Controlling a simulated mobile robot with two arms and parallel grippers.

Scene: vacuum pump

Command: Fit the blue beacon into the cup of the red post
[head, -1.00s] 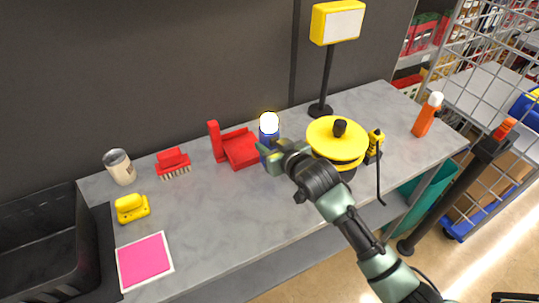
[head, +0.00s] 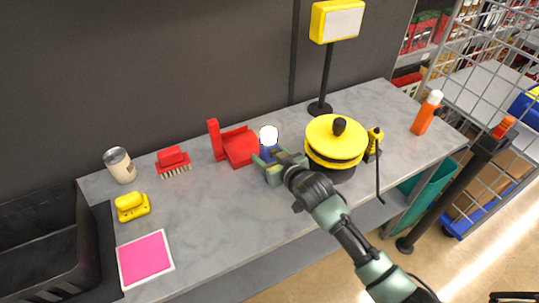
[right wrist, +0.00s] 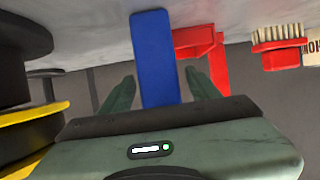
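The blue beacon (head: 266,152) stands on the grey table, its round top lit white. My right gripper (head: 268,164) is low at the beacon. In the right wrist view the beacon's blue body (right wrist: 154,60) lies between the two open fingers (right wrist: 161,82), with gaps showing beside it. A dark post with a red top (head: 503,128) stands on the floor right of the table. It is the likeliest red post, but no cup can be made out there. My left gripper is not in view.
A yellow-lidded round pot (head: 335,139) stands close right of the gripper, with a yellow tool (head: 374,142) beside it. A red dustpan (head: 241,148) lies just left of the beacon. A yellow sign (head: 336,20) rises behind. The table's front middle is clear.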

